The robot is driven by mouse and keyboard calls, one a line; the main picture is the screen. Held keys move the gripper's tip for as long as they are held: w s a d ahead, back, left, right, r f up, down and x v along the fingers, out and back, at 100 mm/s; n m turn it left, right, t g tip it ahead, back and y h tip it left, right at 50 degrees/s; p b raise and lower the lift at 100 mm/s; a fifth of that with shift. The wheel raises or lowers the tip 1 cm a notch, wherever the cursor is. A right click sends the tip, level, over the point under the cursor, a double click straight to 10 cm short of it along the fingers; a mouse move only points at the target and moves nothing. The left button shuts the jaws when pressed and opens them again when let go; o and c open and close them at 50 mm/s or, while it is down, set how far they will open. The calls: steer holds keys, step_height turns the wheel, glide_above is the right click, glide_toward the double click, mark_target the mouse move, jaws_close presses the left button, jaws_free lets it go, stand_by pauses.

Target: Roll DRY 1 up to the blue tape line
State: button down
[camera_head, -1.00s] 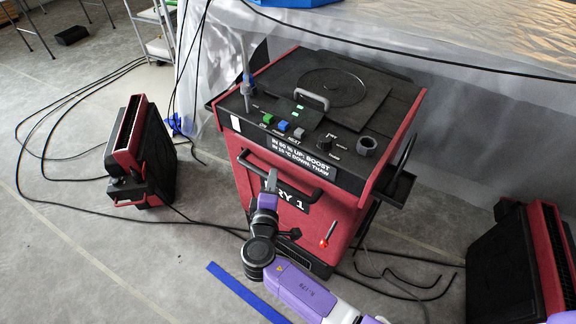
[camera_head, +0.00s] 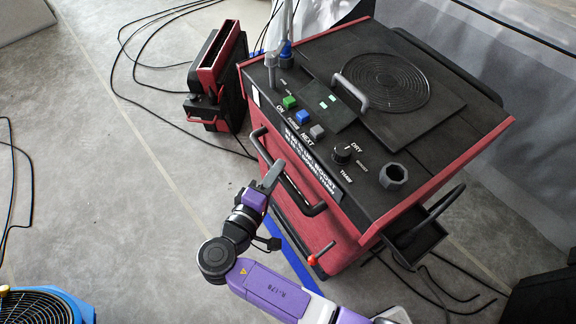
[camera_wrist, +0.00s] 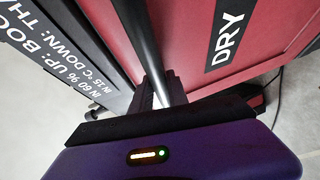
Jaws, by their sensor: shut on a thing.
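DRY 1 (camera_head: 330,225) is a red and black box-shaped machine with a dark control top, standing upright. Its black front handle (camera_head: 292,180) runs across the red front. My gripper (camera_head: 268,182) is shut on the handle near its left part; in the wrist view the handle bar (camera_wrist: 152,55) runs down into the jaws. The "DRY" label (camera_wrist: 228,35) shows beside it in the wrist view. The blue tape line (camera_head: 290,250) lies on the floor along the machine's front base. The machine's lower edge hides part of it, so I cannot tell whether they meet exactly.
A smaller red and black unit (camera_head: 215,85) stands on the floor behind left. Black cables (camera_head: 150,60) lie across the floor there, and more at the right. A blue round-grilled device (camera_head: 45,305) is at the lower left. Grey floor (camera_head: 110,200) at left is mostly clear.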

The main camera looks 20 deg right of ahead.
steer(key=shift+a+f, duration=0.2)
steer(key=shift+f, duration=0.05)
steer(key=c, duration=1.3)
jaws_free()
steer(key=shift+r, duration=0.1)
steer(key=v, duration=0.8)
steer(key=shift+w, duration=0.1)
